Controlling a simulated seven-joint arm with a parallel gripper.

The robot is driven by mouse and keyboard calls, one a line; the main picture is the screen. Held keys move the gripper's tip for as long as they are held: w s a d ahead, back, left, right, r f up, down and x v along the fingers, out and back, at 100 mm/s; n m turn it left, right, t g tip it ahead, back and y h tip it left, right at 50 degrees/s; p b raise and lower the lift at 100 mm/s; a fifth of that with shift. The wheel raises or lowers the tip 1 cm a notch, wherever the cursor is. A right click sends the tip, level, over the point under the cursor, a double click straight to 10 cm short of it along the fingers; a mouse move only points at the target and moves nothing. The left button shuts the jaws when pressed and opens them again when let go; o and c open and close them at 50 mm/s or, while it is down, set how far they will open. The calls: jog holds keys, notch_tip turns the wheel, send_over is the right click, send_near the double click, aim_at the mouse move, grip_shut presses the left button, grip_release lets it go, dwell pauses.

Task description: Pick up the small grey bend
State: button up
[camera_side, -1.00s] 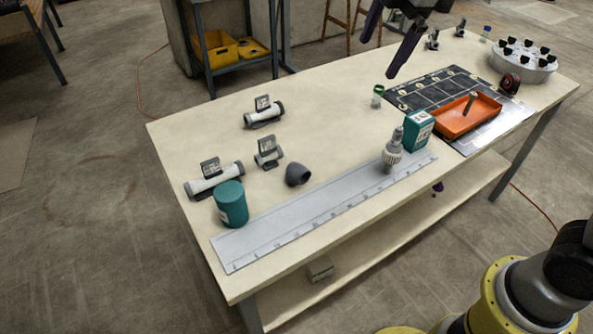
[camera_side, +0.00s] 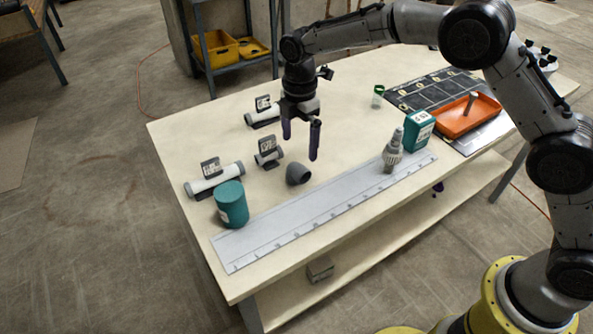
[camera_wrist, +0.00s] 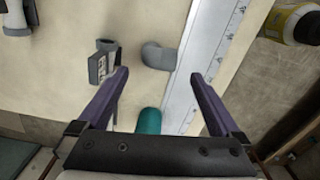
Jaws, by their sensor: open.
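The small grey bend (camera_side: 298,174) lies on the bench top between the short labelled pipe piece and the long ruler. It also shows in the wrist view (camera_wrist: 158,56), beyond the fingertips and roughly between their lines. My gripper (camera_side: 301,148) points down above the bench, close to the bend in the side view. Its two dark purple fingers are apart with nothing between them; they also show in the wrist view (camera_wrist: 159,76). The bend is not touched by either finger in the wrist view.
A short labelled pipe piece (camera_side: 268,158) stands left of the bend. Longer labelled pipes (camera_side: 215,182) lie farther left and behind. A teal cylinder (camera_side: 231,205) stands at the front left. The long ruler (camera_side: 320,215) runs along the front edge. An orange tray (camera_side: 462,122) sits at the right.

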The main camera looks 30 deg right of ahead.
aim_at(297, 164)
jog(key=f, duration=0.8)
jog(key=shift+w+a, duration=0.15)
jog(key=shift+a, duration=0.1)
jog(key=shift+c, duration=0.3)
jog(key=c, duration=1.1)
jog(key=shift+r, duration=0.1)
